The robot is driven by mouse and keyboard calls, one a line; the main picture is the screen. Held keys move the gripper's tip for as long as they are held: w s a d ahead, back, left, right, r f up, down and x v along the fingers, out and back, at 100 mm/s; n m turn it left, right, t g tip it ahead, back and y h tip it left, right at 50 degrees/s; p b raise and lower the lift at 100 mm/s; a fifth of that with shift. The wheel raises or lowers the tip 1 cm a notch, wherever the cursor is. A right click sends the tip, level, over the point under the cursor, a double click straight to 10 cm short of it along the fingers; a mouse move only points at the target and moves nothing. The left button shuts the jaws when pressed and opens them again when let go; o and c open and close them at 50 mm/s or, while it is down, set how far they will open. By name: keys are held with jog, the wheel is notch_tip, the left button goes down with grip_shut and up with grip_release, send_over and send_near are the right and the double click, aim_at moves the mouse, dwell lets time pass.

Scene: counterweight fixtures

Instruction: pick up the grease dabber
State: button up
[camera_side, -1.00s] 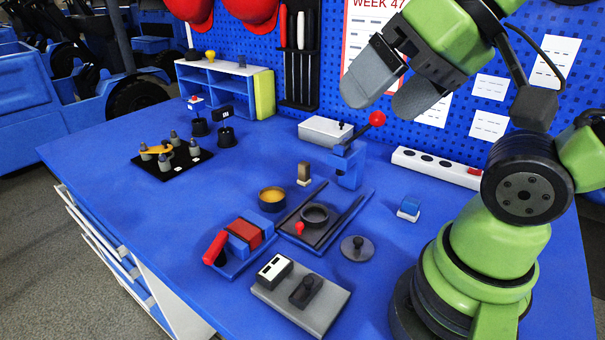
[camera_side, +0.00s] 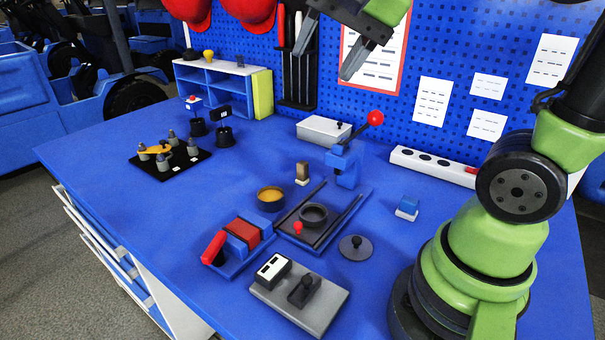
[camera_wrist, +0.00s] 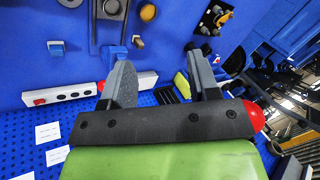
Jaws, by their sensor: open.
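The likely grease dabber is a small upright brown block with a pale lower end (camera_side: 302,173). It stands on the blue bench beside the round dark pot of yellow grease (camera_side: 271,198). In the wrist view, it appears small (camera_wrist: 138,42), near the pot (camera_wrist: 148,12). My gripper (camera_side: 331,50) is high in front of the pegboard, well above and behind the dabber, with its two grey fingers spread and nothing between them. Both fingers also show in the wrist view (camera_wrist: 160,66).
A blue clamp with a red-knobbed lever (camera_side: 348,165) stands close to the dabber's right. A dark tray with a ring (camera_side: 325,232) lies in front. A white box (camera_side: 323,130) and a power strip (camera_side: 432,166) are behind.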

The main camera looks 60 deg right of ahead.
jog(key=w+d+f+m+g, duration=0.25)
jog(key=w+d+m, duration=0.25)
jog(key=w+m, duration=0.4)
jog(key=m+g+h, duration=0.1)
jog(key=m+g, duration=0.2)
jog(key=m, duration=1.2)
send_over(302, 163)
jog(key=w, duration=0.1)
jog(key=f, duration=1.9)
jog(key=shift+w+d+f, duration=0.1)
jog(key=shift+d+f, duration=0.1)
notch_tip(302, 163, down, 5)
jog(key=shift+d+r, duration=0.1)
jog(key=shift+r, duration=0.1)
jog(key=shift+s+a+f, duration=0.1)
jog(key=shift+s+f, duration=0.1)
jog(key=shift+f, duration=0.8)
jog(key=shift+s+a+f, duration=0.1)
jog(key=shift+s+f, duration=0.1)
jog(key=shift+f, duration=0.75)
jog(key=shift+s+f, duration=0.2)
jog(key=shift+f, duration=0.8)
jog(key=c, duration=1)
notch_tip(302, 163, up, 10)
jog(key=shift+r, duration=0.1)
